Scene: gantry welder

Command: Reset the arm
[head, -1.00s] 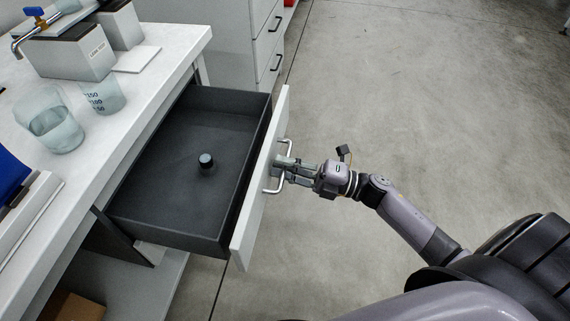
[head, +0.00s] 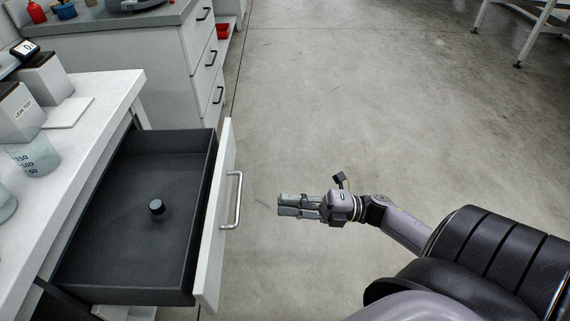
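My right gripper (head: 281,205) is over the open floor, to the right of the drawer handle and apart from it. Its two fingers point left toward the handle, with nothing visible held. My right arm (head: 405,230) reaches in from the lower right, bent at the wrist. The pulled-out drawer (head: 120,255) has a white front with a metal handle (head: 236,200). My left gripper is out of view.
A small dark round knob (head: 157,208) sits in the drawer. A white bench with a beaker (head: 35,157) and boxes is at left. A grey drawer cabinet (head: 180,60) stands behind. A white-legged table (head: 500,25) is at upper right. The floor between is clear.

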